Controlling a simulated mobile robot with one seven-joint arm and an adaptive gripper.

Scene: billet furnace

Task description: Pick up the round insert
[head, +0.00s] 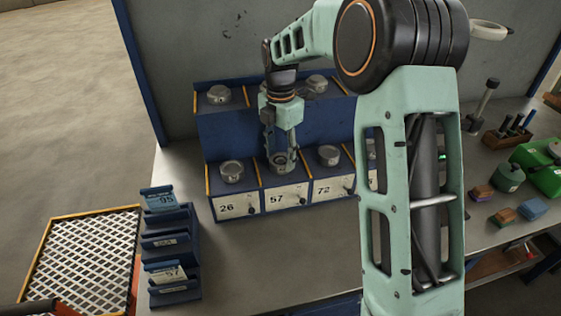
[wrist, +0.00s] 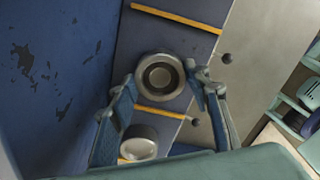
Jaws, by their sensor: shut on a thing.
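A round grey metal insert (wrist: 160,77) with a dark recessed centre sits between my gripper's fingers in the wrist view. My gripper (head: 282,163) points down at the lower shelf bay labelled 57 in the head view, its fingers closed about that insert. The fingers hide much of the insert in the head view. I cannot tell whether it is clear of the shelf surface. Similar round inserts stand in the neighbouring bays labelled 26 (head: 232,172) and 72 (head: 329,155). Another insert (wrist: 138,143) shows below the held one in the wrist view.
The blue two-tier rack (head: 228,138) has yellow dividers and more inserts on its upper tier (head: 219,95). A blue card holder (head: 180,245) stands at front left. Green containers (head: 540,170) and small blocks (head: 532,209) are at right. The bench before the rack is clear.

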